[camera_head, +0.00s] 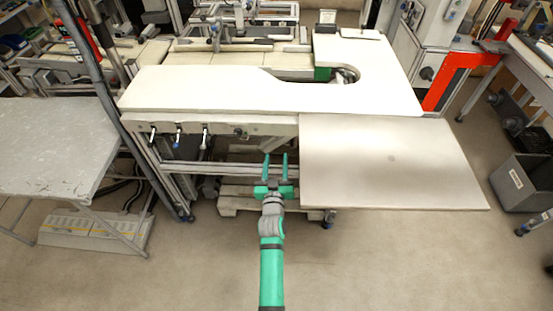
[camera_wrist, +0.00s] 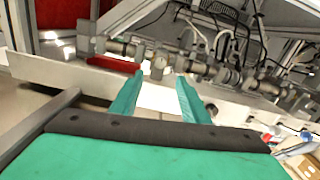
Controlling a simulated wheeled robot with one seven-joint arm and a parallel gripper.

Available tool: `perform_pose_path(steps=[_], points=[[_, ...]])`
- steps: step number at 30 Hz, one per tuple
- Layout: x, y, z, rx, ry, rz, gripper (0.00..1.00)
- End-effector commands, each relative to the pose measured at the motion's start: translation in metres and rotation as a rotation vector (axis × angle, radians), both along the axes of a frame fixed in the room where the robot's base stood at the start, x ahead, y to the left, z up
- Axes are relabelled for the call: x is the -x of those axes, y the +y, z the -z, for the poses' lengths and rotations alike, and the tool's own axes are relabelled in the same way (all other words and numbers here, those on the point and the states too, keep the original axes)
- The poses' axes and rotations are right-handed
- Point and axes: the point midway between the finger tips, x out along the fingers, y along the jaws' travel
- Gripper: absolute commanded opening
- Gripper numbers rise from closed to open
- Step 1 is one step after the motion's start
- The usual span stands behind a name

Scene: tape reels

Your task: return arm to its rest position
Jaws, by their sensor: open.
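My gripper (camera_head: 276,167) is green and open, with nothing between its two fingers. In the head view my arm reaches forward from the bottom edge, and the fingers point away, in front of the machine's lower frame and left of the bare side table. In the wrist view the two fingers of my gripper (camera_wrist: 157,97) stand apart, with a pale beam and metal fittings behind them. No tape reel can be made out in either view.
A white worktop (camera_head: 210,92) spans the machine. A bare pale side table (camera_head: 390,165) juts out at the right. A grey table (camera_head: 50,145) stands at the left. A grey bin (camera_head: 522,183) and red frame (camera_head: 452,80) are at the right. Floor is clear in front.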

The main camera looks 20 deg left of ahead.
Motion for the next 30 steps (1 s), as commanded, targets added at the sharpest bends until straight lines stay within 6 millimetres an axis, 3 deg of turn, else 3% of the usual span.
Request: perform_pose_path(steps=[11,16,20,30], points=[[0.0,0.001,0.0,0.001,0.0,-0.001,0.42],[0.015,-0.015,0.012,0.008,0.009,0.008,0.42],[0.051,-0.045,0.03,0.019,0.026,0.024,0.42],[0.173,-0.122,0.06,0.029,0.08,0.075,0.42]])
